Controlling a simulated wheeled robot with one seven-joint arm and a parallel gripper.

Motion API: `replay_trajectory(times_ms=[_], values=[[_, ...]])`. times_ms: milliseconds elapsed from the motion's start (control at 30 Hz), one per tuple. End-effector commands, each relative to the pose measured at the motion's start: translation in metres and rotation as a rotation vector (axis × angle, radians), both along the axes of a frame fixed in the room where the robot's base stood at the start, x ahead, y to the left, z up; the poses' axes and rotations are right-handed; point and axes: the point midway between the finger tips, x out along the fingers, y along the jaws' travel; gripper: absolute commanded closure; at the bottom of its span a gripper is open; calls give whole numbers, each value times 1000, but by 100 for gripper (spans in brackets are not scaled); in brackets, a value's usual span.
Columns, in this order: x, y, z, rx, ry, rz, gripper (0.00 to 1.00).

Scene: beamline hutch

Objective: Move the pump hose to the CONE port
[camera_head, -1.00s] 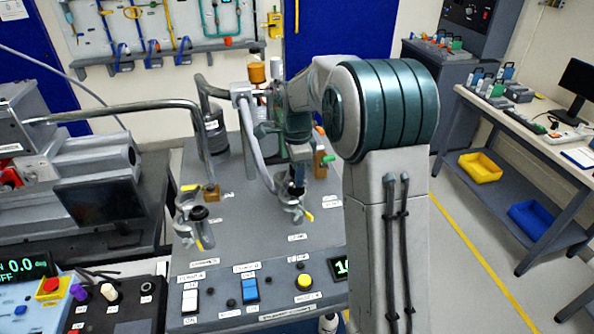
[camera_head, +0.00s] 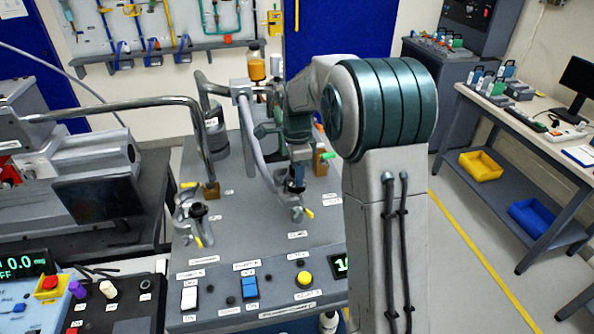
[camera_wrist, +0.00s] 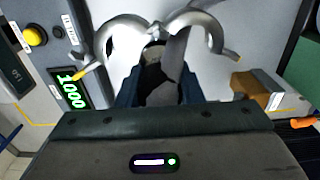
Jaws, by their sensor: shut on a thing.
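A silver clamp (camera_head: 296,208) with a yellow tip lies just below the gripper. In the wrist view this clamp's arms (camera_wrist: 120,38) spread open around the hose end. A second port with a clamp (camera_head: 194,220) stands to the left. The port labels are too small to read, so I cannot tell which is CONE.
A thick metal pipe (camera_head: 120,107) arches across the left to the panel. Several buttons, including a yellow one (camera_head: 303,279), line the panel's front. An orange-brown block (camera_wrist: 262,90) stands right of the clamp in the wrist view. Bare panel lies between the two clamps.

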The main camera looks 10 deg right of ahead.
Motion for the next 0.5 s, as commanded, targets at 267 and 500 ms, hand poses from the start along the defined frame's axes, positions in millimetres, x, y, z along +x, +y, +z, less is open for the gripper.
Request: replay_trajectory(times_ms=[267,500], values=[[0,0,-1,0,-1,0,94],[0,0,-1,0,-1,0,41]])
